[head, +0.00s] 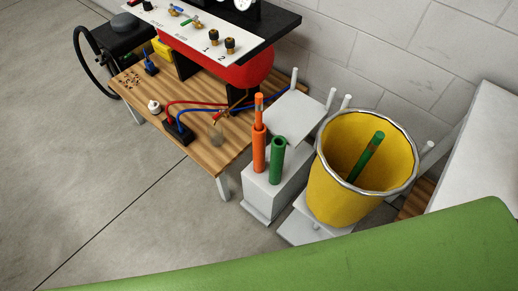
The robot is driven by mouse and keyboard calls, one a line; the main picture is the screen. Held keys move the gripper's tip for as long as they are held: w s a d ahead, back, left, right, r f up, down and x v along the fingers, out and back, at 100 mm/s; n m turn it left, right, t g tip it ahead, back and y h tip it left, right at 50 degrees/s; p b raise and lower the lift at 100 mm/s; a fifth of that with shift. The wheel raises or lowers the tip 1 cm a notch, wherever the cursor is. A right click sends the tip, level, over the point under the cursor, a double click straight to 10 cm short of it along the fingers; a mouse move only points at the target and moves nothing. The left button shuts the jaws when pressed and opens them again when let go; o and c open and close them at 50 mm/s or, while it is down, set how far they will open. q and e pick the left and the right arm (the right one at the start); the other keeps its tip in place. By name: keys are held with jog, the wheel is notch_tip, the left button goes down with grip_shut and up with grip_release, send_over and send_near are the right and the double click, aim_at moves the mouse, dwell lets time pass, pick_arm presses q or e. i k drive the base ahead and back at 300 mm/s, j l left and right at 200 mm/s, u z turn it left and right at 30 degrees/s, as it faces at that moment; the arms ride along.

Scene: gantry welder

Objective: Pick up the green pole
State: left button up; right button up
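The green pole (368,154) leans inside a yellow bucket (336,194) with a metal rim. Its top end points up and to the right, and its lower end is inside the bucket. A short green tube (277,166) stands upright on a white block, left of the bucket, with an open top and nothing seen in it. Next to it an orange tube (259,155) holds an orange pole (259,106). Neither of my grippers shows in the head view.
A wooden table (205,160) at the left carries a red and white panel unit (190,38), hoses and small fittings. White blocks (295,117) with upright pegs stand around the bucket. A large green surface covers the lower right. Grey floor is clear at lower left.

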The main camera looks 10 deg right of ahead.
aim_at(377, 138)
jog(key=z, duration=1.4)
jog(key=u, duration=0.85)
jog(key=k+j, duration=0.35)
jog(key=k, duration=0.1)
